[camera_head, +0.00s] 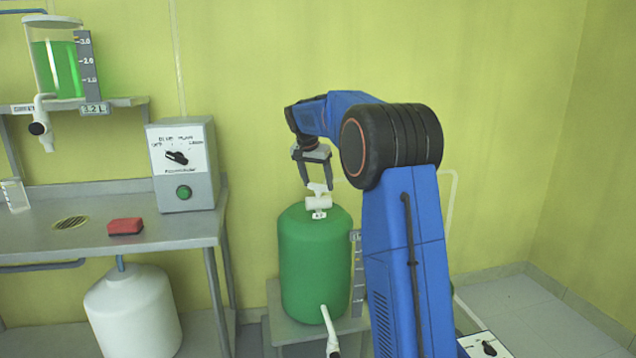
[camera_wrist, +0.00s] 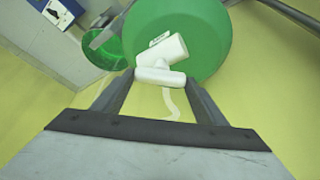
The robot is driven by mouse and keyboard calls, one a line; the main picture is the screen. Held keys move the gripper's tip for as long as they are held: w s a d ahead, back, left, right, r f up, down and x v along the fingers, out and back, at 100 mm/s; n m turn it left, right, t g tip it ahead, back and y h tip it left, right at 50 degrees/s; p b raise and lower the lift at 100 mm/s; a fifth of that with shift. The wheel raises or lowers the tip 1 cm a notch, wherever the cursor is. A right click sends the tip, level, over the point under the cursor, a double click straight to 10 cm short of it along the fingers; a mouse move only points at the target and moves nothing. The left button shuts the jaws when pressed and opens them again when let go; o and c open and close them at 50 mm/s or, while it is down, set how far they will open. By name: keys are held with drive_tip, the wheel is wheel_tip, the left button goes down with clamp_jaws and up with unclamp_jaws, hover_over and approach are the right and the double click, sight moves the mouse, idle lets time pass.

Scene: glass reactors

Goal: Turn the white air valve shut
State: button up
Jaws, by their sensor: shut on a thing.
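The white air valve (camera_head: 319,202) sits on top of the green tank (camera_head: 312,262). Its white handle (camera_head: 318,188) sticks up from the valve body. My gripper (camera_head: 317,187) points down from above, with its two fingers on either side of the handle. In the wrist view my gripper (camera_wrist: 160,84) is shut on the handle (camera_wrist: 160,77), a white bar lying across between the fingertips. The white valve body (camera_wrist: 160,52) shows beyond the handle, set at an angle to it, with the green tank (camera_wrist: 205,35) behind.
A steel bench (camera_head: 160,228) stands at left with a grey control box (camera_head: 184,165) and a red block (camera_head: 125,227). A white tank (camera_head: 133,312) stands below. A white tap (camera_head: 331,335) juts from the green tank's lower front.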

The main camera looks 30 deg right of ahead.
drive_tip(key=m, duration=0.2)
drive_tip(key=m+g, duration=0.2)
drive_tip(key=m, duration=0.1)
drive_tip(key=shift+w+m+h, duration=0.25)
drive_tip(key=shift+m+h, duration=0.05)
drive_tip(key=shift+h, duration=0.1)
drive_tip(key=shift+w+m+g, duration=0.1)
drive_tip(key=shift+m+g, duration=0.8)
drive_tip(key=shift+m, duration=1.2)
drive_tip(key=o, duration=1.1)
drive_tip(key=shift+c, duration=0.2)
drive_tip(key=v, duration=1.2)
drive_tip(key=shift+d+r, duration=0.1)
